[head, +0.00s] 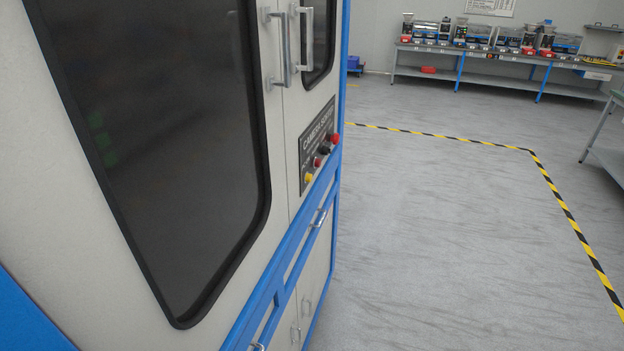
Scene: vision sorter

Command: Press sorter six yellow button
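The camera sorter cabinet (290,120) fills the left half of the head view, seen at a steep angle. Its dark control panel (318,140) with white lettering is on the front near the right edge. A yellow button (309,177) sits at the lower left of the panel. A red button (317,162), a black knob (325,150) and a larger red button (335,139) run up to the right of it. The number of this sorter cannot be read. Neither of my grippers is in view.
Door handles (305,38) stick out above the panel, and a drawer handle (319,218) below it. The grey floor (430,230) on the right is clear, crossed by yellow-black tape (560,200). A bench (500,55) with machines stands at the back; another table (606,160) is at far right.

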